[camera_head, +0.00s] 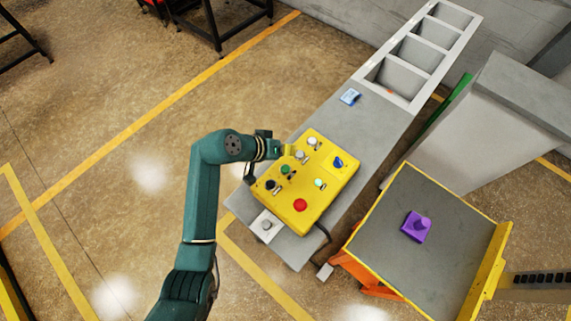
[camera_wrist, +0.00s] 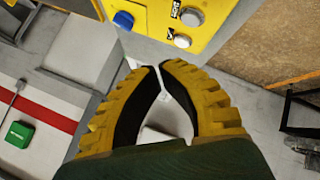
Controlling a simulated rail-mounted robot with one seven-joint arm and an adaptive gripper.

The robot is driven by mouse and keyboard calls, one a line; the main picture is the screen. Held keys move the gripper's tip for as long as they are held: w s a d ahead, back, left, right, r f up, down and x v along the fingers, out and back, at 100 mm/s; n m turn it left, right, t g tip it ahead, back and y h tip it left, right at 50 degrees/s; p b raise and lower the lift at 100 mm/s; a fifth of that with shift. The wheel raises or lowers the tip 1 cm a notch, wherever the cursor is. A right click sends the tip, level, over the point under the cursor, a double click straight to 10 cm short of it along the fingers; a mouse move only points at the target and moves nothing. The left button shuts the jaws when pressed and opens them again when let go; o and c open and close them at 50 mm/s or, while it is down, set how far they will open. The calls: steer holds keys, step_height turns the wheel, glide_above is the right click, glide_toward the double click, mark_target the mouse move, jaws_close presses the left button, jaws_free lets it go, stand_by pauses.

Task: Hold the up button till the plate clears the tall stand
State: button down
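A yellow control box (camera_head: 325,172) on a grey bench bears several buttons: two white ones (camera_head: 311,141), a blue one, green ones, a black one and a red one. Which is the up button I cannot read. My gripper (camera_head: 292,151) is at the box's upper-left edge, beside the white buttons. In the wrist view its yellow fingers (camera_wrist: 157,68) have their tips together, empty, and the white button (camera_wrist: 182,41) shows beyond them; contact is not seen. The grey plate (camera_head: 388,240) with yellow edges sits on an orange lift, carrying a purple piece (camera_head: 416,226). A tall grey stand (camera_head: 485,115) rises behind it.
A small grey box with a round knob (camera_head: 266,226) adjoins the yellow box's lower left. A blue item (camera_head: 350,97) lies on the bench (camera_head: 365,120), before a grey rack (camera_head: 420,55). A yellow upright (camera_head: 488,270) borders the plate.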

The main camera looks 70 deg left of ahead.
steer(key=b, duration=0.7)
glide_above(288, 169)
step_height(288, 169, down, 7)
steer(key=shift+r, duration=0.1)
steer(key=shift+f, duration=0.95)
steer(key=shift+f+b, duration=0.3)
steer(key=shift+f, duration=0.1)
